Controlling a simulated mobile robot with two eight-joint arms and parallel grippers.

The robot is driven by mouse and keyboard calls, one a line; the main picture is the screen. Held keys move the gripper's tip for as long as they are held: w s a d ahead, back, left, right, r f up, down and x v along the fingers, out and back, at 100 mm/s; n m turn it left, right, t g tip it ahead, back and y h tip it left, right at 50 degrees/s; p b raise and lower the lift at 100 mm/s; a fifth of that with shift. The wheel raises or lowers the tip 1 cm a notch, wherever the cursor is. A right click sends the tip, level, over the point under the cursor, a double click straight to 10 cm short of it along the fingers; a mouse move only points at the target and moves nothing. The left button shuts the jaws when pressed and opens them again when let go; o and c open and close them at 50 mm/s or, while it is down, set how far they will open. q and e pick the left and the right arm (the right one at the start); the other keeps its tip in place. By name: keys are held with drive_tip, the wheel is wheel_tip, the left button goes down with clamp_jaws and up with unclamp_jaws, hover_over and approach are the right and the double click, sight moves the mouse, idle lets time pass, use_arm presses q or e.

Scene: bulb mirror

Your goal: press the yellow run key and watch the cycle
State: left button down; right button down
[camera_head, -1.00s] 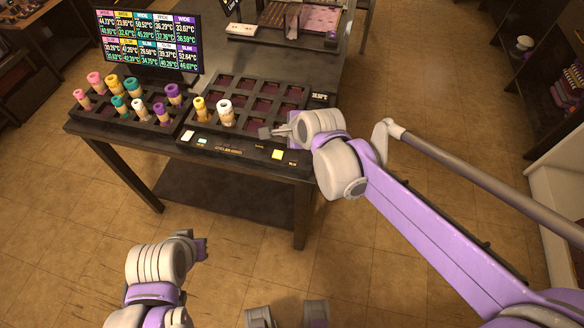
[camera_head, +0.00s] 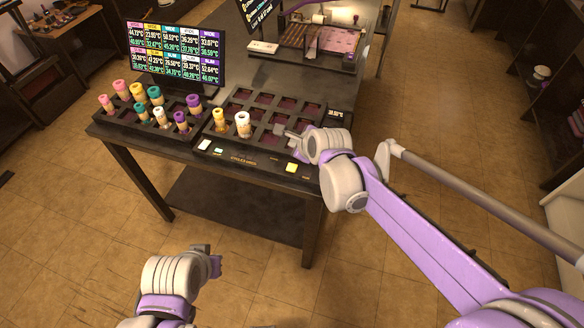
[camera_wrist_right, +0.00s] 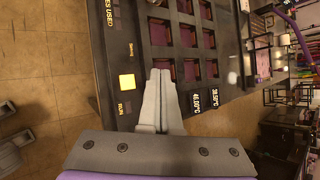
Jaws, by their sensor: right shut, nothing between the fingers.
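The yellow run key (camera_head: 292,168) is a bright square near the right end of the black panel (camera_head: 235,157) at the table's front edge. In the right wrist view the key (camera_wrist_right: 127,81) lies left of the fingertips, clear of them. My right gripper (camera_head: 281,131) is shut and empty, behind the key over the socketed block (camera_head: 270,98). Its closed fingers (camera_wrist_right: 160,76) point up in the wrist view, apart from the key. One yellow and one white-topped bulb stand in the block. My left gripper (camera_head: 212,262) hangs in front of the table; its jaws cannot be made out.
A rack (camera_head: 125,122) with several coloured bulbs stands left of the block. Behind it a screen (camera_head: 175,52) shows temperatures in coloured cells. Pale keys (camera_head: 204,145) lie on the panel's left. A machine with a pinkish bed (camera_head: 335,38) stands at the back. Floor in front is open.

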sight(295, 170)
wheel_tip(295, 170, down, 7)
drive_tip(key=b, duration=0.4)
drive_tip(key=shift+b, duration=0.3)
drive_tip(key=shift+f, duration=0.35)
idle(1.3)
drive_tip(key=shift+f+b, duration=0.4)
drive_tip(key=shift+b, duration=0.05)
drive_tip(key=shift+f, duration=0.4)
idle(0.5)
drive_tip(key=shift+r, duration=0.1)
drive_tip(key=shift+r+p, duration=0.45)
drive_tip(key=shift+r, duration=0.3)
